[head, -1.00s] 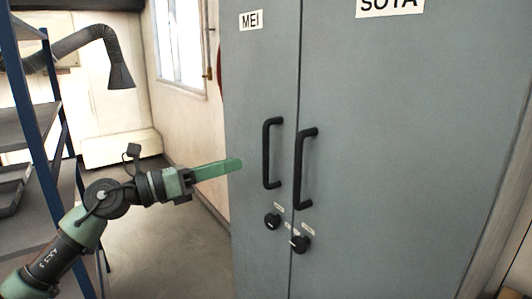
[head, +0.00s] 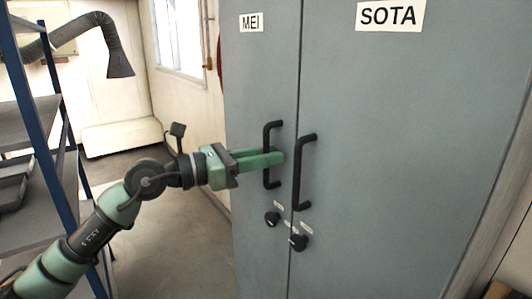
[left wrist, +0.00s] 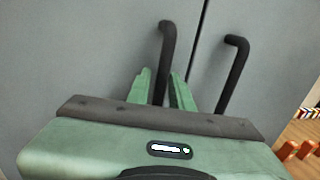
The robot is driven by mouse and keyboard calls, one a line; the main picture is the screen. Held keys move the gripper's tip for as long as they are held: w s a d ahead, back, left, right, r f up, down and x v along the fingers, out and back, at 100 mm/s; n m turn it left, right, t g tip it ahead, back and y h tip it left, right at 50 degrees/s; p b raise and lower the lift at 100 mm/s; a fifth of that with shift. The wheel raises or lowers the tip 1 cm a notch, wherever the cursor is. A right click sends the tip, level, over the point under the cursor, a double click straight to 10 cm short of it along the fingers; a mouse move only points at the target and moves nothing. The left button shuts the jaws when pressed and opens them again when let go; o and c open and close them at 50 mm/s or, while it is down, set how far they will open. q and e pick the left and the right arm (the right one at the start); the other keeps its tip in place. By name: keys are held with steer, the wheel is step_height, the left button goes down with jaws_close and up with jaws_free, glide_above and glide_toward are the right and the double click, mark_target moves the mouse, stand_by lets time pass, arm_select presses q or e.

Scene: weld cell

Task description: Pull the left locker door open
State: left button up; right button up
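The left locker door (head: 258,85) is grey, carries the label MEI and is shut flush beside the right door (head: 400,130), labelled SOTA. Its black bar handle (head: 266,140) stands upright near the seam. My left gripper (head: 278,157) is level with the middle of this handle. In the left wrist view its green fingers (left wrist: 160,85) are apart, one on each side of the left handle (left wrist: 167,45), with a visible gap beside the bar. The handle's lower part is hidden there by the gripper body. My right gripper is not in view.
The right door's handle (head: 303,175) stands close beside the left one. Black lock knobs (head: 272,218) sit below the handles. A blue-framed shelf (head: 45,150) stands at the left, with open floor (head: 165,245) between it and the locker.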

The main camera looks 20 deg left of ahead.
arm_select(q)
jaws_close()
stand_by(1.4)
